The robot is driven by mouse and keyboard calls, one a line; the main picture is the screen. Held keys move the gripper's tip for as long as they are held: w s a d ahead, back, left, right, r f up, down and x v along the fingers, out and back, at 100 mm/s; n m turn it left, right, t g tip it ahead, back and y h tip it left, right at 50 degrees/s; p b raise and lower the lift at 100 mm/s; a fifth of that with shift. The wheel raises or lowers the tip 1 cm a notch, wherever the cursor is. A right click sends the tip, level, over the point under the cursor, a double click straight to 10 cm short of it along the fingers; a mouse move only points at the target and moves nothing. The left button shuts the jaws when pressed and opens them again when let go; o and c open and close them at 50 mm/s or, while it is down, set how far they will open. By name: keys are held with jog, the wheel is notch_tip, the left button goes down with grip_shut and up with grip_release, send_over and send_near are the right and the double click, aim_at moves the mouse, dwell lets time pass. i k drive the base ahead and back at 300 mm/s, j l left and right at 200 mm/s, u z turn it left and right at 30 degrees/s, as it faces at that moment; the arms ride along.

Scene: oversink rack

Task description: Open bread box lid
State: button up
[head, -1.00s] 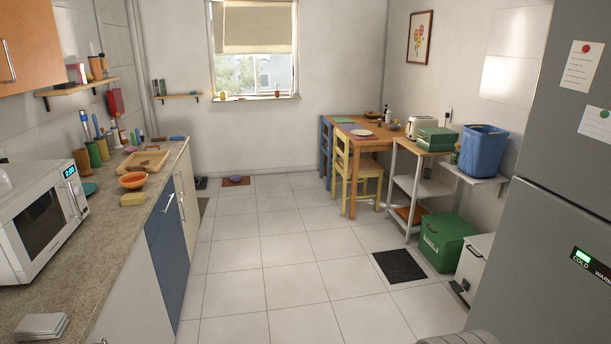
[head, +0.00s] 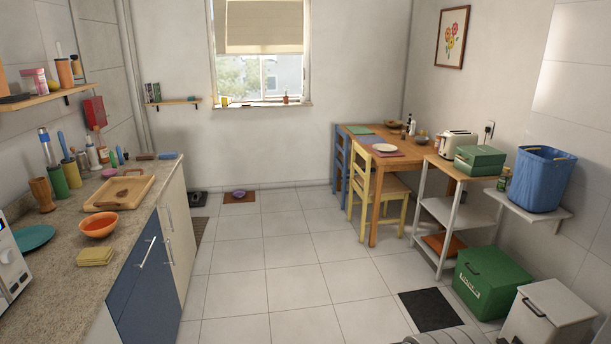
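My gripper is not in view; only a grey rounded part of my own body shows at the bottom edge.
A white box (head: 549,313) and dark mat (head: 429,309) are on the floor. The tiled floor (head: 289,257) is clear in the middle.

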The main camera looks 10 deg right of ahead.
aim_at(480, 155)
jog(key=i+z, duration=0.4)
jog(key=i, duration=0.35)
jog(key=i+j+z, duration=0.2)
jog(key=i+z, duration=0.15)
jog(key=i, duration=0.35)
jog(key=i+l+z, duration=0.2)
jog(key=i+z, duration=0.15)
jog(key=i, duration=0.45)
jog(key=i+z, duration=0.35)
jog(key=i, duration=0.5)
jog(key=i+l+u, duration=0.15)
jog(key=i, duration=0.3)
jog(key=i+l+u, duration=0.15)
jog(key=i+l, duration=0.2)
jog(key=i, duration=0.15)
